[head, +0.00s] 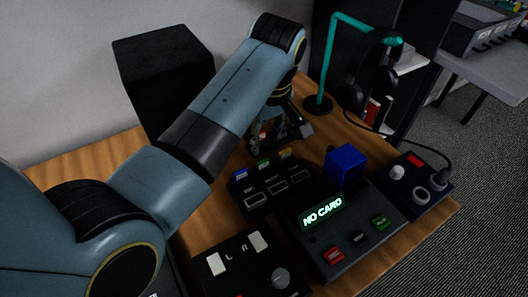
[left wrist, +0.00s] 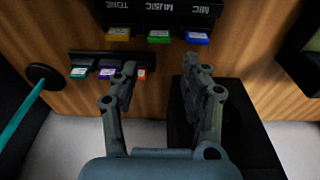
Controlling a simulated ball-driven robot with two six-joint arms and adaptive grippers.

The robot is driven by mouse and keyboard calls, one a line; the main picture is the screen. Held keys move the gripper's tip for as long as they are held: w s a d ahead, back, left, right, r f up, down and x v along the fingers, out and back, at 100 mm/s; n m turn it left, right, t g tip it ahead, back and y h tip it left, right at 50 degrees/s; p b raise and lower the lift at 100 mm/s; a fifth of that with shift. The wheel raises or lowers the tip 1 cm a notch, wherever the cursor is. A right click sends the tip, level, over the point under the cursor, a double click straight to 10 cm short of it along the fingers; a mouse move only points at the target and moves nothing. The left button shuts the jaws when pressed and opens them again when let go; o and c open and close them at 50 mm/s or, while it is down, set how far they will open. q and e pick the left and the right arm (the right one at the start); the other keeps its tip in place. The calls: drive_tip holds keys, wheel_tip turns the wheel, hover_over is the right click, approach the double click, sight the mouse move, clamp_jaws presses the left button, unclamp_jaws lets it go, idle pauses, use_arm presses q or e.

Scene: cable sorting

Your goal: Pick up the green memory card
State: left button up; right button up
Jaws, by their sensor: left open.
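A green memory card (head: 263,164) stands in the middle of the black card holder (head: 253,209), between a blue card (head: 241,174) and a yellow card (head: 285,154). In the left wrist view the green card (left wrist: 159,37) sits at the MUSIC label, upside down there, beyond my fingertips. My left gripper (head: 281,138) is open and empty, just behind the holder in the head view. My right gripper is not in view.
A small rack (left wrist: 95,58) with several cards lies left of my fingers in the left wrist view. The NO CARD console (head: 327,250), a blue cube (head: 345,165) and a teal headphone stand (head: 328,65) are nearby. A black box (head: 165,75) stands behind my arm.

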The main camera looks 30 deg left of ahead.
sight(263, 160)
use_arm(q)
wheel_tip(263, 160, down, 4)
drive_tip(key=shift+a+r, duration=0.1)
drive_tip(key=shift+a, duration=0.05)
drive_tip(key=f, duration=0.3)
drive_tip(key=f+b, duration=0.1)
drive_tip(key=f, duration=0.1)
drive_tip(key=shift+w+a+f, duration=0.1)
drive_tip(key=shift+w+a, duration=0.1)
drive_tip(key=shift+w, duration=0.1)
drive_tip(key=shift+f, duration=0.25)
drive_tip(key=shift+c, duration=3)
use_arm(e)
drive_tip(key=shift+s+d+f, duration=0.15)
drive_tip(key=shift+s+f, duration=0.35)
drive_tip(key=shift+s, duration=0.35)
use_arm(q)
drive_tip(key=shift+r, duration=0.1)
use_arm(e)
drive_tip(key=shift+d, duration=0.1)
